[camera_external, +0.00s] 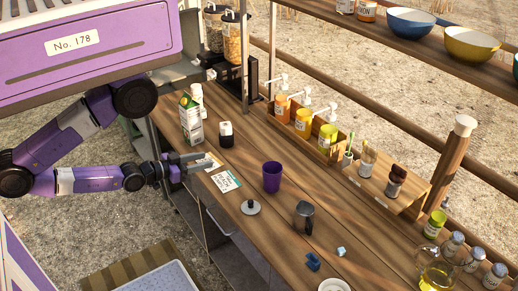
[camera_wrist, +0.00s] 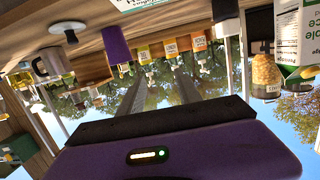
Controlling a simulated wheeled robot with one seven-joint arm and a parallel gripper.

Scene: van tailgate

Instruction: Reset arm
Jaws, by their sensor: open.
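My gripper (camera_external: 197,160) is at the end of my purple arm, at the left edge of the wooden counter (camera_external: 335,250), close to the white cards (camera_external: 225,181). In the wrist view its two grey fingers (camera_wrist: 160,92) stand apart with nothing seen between them. That view is upside down, with the counter along the top. The purple cup (camera_external: 272,178) stands to the right of my gripper, apart from it; it also shows in the wrist view (camera_wrist: 116,46).
A carton (camera_external: 191,118) and a black-and-white container (camera_external: 226,134) stand behind my gripper. A lid (camera_external: 250,207) and a metal mug (camera_external: 304,218) are nearer the front. Pump bottles (camera_external: 303,122) line the back rack. A bowl shelf (camera_external: 430,50) hangs at upper right.

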